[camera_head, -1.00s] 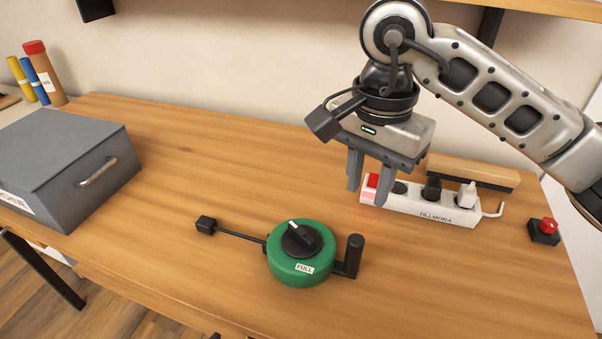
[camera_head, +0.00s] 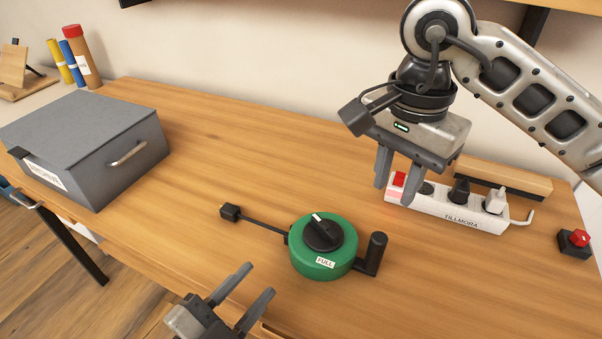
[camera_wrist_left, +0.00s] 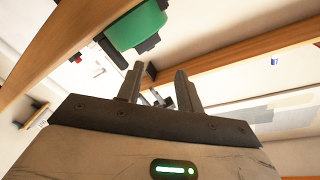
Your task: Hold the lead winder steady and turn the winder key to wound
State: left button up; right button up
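On top is the black winder key (camera_head: 323,232), a knob with a white pointer mark. My left gripper (camera_head: 254,284) is open and empty at the desk's front edge, left of and nearer than the winder. The green winder also shows in the left wrist view (camera_wrist_left: 138,25). My right gripper (camera_head: 395,183) is open, empty, above the desk behind the winder.
A white power strip (camera_head: 450,212) with plugs lies beneath and right of my right gripper. A grey box (camera_head: 85,145) sits at left. A red-button box (camera_head: 574,243) is at far right. A wooden bar (camera_head: 505,178) lies behind the strip.

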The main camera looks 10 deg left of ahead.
aim_at(376, 250)
pick_arm(q)
jog(key=w+d+r+m+t+h, duration=0.2)
jog(key=w+d+r+m+h, duration=0.3)
jog(key=r, duration=0.3)
jog(key=s+d+r+m+g+h, duration=0.3)
jog(key=d+r+m+g, duration=0.15)
jog(key=m+g, duration=1)
jog(key=s+d+r+m+g+h, duration=0.3)
jog(key=d+m+g, duration=0.3)
jog(key=m+g, duration=0.85)
jog(key=w+a+f+m+t+y, duration=0.2)
jog(key=w+f+m+t+y, duration=0.3)
jog(key=m+y, duration=0.4)
jog(key=w+a+n+t+y, duration=0.1)
jog(key=w+a+t+y, duration=0.4)
jog(key=w, duration=0.4)
jog(key=shift+w+a+r+n+y, duration=0.3)
jog(key=shift+a+y, duration=0.6)
jog(key=shift+a, duration=0.35)
pick_arm(e)
notch_tip(376, 250, down, 16)
